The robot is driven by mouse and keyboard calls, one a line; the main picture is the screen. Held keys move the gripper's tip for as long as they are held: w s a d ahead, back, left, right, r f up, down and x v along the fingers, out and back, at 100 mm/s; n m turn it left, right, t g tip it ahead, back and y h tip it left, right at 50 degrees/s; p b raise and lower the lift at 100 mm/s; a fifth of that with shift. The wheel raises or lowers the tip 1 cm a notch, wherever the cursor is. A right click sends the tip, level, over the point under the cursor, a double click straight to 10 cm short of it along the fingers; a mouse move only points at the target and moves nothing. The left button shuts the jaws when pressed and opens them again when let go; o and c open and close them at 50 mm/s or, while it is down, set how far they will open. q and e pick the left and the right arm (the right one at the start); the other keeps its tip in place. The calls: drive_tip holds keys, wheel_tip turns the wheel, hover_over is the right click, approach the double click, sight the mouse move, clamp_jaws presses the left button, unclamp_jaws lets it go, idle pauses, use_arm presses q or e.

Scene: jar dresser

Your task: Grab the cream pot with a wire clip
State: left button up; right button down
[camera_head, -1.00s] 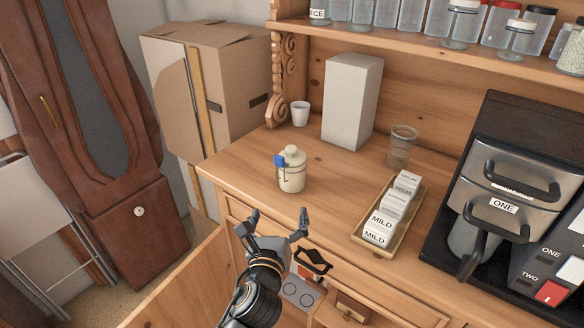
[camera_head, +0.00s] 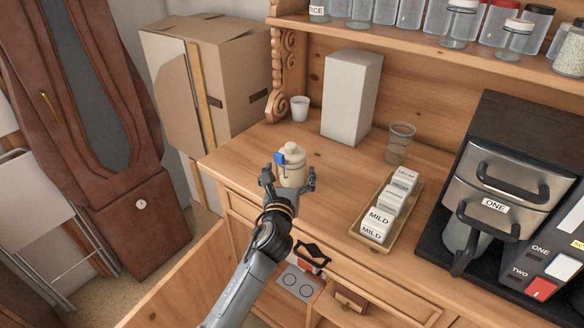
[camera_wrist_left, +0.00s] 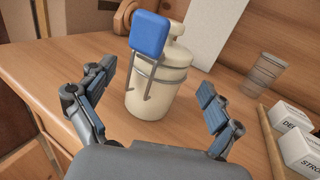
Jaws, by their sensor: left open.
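The cream pot (camera_head: 292,168) stands upright on the wooden dresser top near its front left corner. It has a rounded lid, a wire clip and a blue square tab (camera_wrist_left: 150,34) on its side. My left gripper (camera_head: 288,178) is open, with one finger on each side of the pot's near side. In the left wrist view the pot (camera_wrist_left: 158,92) stands between and beyond the open fingers, with gaps on both sides. The gripper's palm hides nothing of the pot's body there except perhaps its lowest edge. My right gripper is not in view.
A white box (camera_head: 350,100), a white cup (camera_head: 299,108) and a clear cup (camera_head: 399,144) stand behind. A tray (camera_head: 378,245) of labelled packets lies to the right, and a coffee machine (camera_head: 500,180) further right. An open drawer or door (camera_head: 185,280) is below.

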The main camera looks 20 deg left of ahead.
use_arm(q)
drive_tip(key=shift+w+a+f, duration=0.1)
drive_tip(key=shift+w+a, duration=0.1)
drive_tip(key=shift+w, duration=1.25)
drive_tip(key=shift+s, duration=0.1)
drive_tip(key=shift+c, duration=0.4)
drive_tip(key=c, duration=1.8)
drive_tip(key=shift+r, duration=0.2)
drive_tip(key=shift+r, duration=0.1)
